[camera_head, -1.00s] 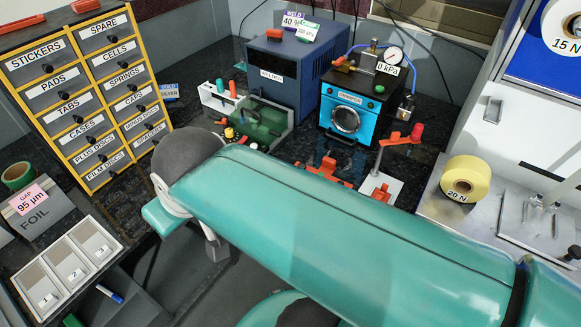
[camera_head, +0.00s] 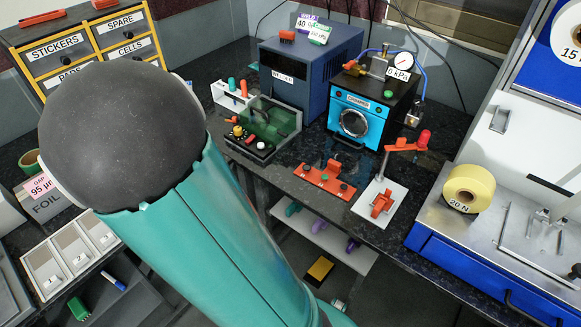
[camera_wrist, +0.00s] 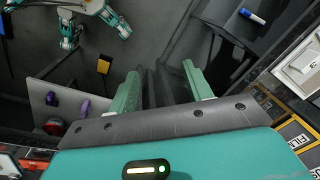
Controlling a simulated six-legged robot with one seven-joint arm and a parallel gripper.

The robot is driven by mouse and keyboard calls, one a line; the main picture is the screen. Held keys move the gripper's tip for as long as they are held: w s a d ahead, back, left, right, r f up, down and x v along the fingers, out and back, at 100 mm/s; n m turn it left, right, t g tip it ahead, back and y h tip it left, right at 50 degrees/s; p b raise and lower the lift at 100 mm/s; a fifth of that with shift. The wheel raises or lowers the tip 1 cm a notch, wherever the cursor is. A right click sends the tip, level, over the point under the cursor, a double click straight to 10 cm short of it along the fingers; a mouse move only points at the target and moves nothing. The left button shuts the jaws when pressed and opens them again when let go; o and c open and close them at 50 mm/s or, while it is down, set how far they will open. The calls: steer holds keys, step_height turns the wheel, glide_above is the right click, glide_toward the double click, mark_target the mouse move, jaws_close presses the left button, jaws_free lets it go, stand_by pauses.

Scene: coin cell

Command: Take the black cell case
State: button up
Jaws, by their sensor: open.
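My gripper (camera_wrist: 165,82) shows in the wrist view with its two green fingers wide apart and nothing between them. It points down toward a dark floor area. In the head view my arm fills the left middle and the gripper is hidden. I cannot pick out a black cell case for sure. A small yellow and black block (camera_head: 319,269) lies low down below the bench in the head view; it also shows in the wrist view (camera_wrist: 103,64), left of the fingers and well apart from them. I cannot tell whether it is the case.
A low white shelf (camera_head: 350,253) with green and purple items sits under the bench. A blue marker (camera_head: 113,281) lies lower left.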

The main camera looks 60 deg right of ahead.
steer(key=s+d+f+m+g+h, duration=0.2)
steer(key=s+d+f+m+h, duration=0.15)
steer(key=d+f, duration=0.4)
steer(key=m+g+h, duration=0.2)
steer(key=m+h, duration=0.3)
steer(key=h, duration=0.6)
glide_toward(307, 167)
steer(key=x, duration=0.4)
steer(key=shift+s+f, duration=0.2)
steer(key=shift+w+x, duration=0.2)
steer(key=shift+x, duration=2.65)
steer(key=shift+d+r, duration=0.1)
steer(key=shift+r, duration=0.05)
steer(key=c, duration=0.7)
